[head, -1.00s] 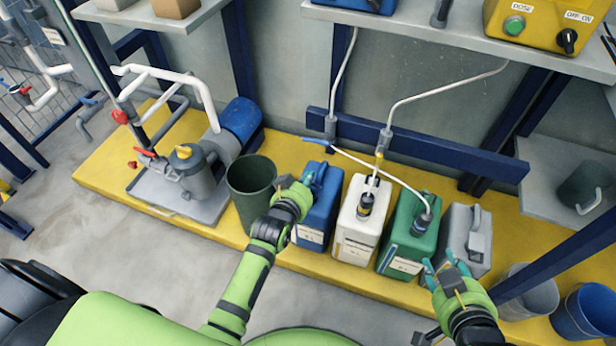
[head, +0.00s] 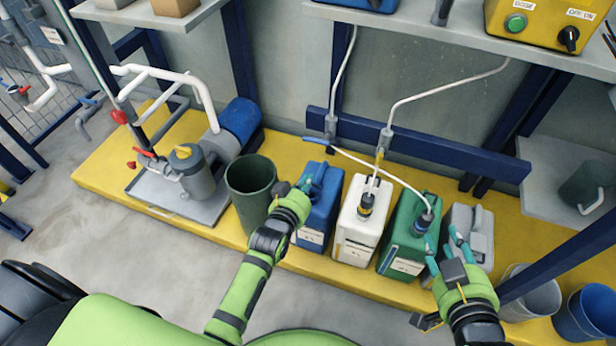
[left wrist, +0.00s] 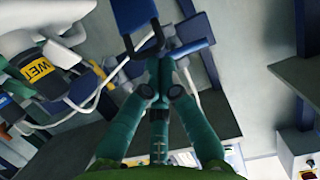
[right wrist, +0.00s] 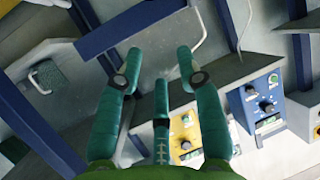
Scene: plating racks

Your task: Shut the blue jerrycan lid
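The blue jerrycan (head: 319,215) stands on the yellow platform between the dark green bucket and the white jerrycan. My left gripper (head: 304,184) is at its top left edge, and the hand partly covers the can's upper part. In the left wrist view its fingers (left wrist: 161,66) are close together, near a blue bar-like part (left wrist: 187,48); contact is unclear. The lid's own position cannot be made out clearly. My right gripper (head: 443,247) is open and empty in front of the grey jerrycan (head: 480,235); its spread fingers also show in the right wrist view (right wrist: 159,54).
The white jerrycan (head: 352,238) and green jerrycan (head: 402,250) stand to the right, with white hoses running into them. The dark green bucket (head: 250,198) is close on the left. A blue rail (head: 450,158) runs behind. Buckets stand at the far right.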

